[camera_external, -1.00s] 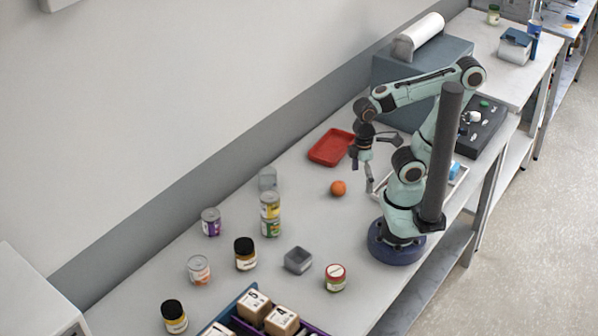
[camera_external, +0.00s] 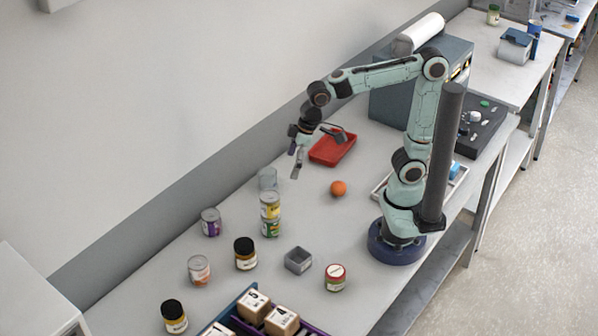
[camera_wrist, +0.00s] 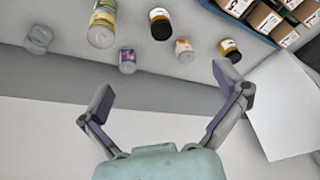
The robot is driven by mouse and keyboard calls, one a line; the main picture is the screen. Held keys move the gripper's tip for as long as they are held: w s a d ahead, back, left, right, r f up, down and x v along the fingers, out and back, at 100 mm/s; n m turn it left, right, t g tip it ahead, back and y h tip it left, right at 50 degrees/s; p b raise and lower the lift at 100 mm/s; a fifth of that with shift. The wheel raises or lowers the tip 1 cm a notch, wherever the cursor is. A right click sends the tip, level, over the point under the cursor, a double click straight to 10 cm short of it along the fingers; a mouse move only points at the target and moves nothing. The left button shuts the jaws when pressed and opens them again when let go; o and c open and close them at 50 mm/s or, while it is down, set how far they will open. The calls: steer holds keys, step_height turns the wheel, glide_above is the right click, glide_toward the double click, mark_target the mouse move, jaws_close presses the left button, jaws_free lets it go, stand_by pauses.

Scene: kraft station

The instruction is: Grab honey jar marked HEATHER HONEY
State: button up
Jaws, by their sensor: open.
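Two amber jars with black lids stand on the bench. One, the middle jar (camera_external: 245,254), has a pale label and also shows in the wrist view (camera_wrist: 160,24). The label words are too small to read, so I cannot tell which is marked HEATHER HONEY. My gripper (camera_external: 317,154) is open and empty, raised above the bench behind the stacked cans. In the wrist view my gripper (camera_wrist: 164,82) has its fingers spread, apart from every jar.
A crate of boxes (camera_external: 237,295) lies in front. The wall runs behind.

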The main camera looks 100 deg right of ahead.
steer(key=w+f, duration=0.4)
steer(key=w, duration=0.6)
steer(key=g, duration=0.1)
glide_above(244, 244)
step_height(244, 244, down, 4)
steer(key=shift+m+g, duration=0.4)
steer(key=shift+g, duration=0.3)
steer(key=f, duration=0.2)
steer(key=w+f, duration=0.1)
steer(key=f, duration=0.5)
steer(key=shift+w, duration=0.35)
steer(key=shift+g, duration=0.7)
steer(key=f, duration=0.3)
steer(key=s+f, duration=0.1)
steer(key=f, duration=0.7)
steer(key=shift+s, duration=0.35)
steer(key=shift+f, duration=0.7)
steer(key=shift+c, duration=0.3)
steer(key=c, duration=1.3)
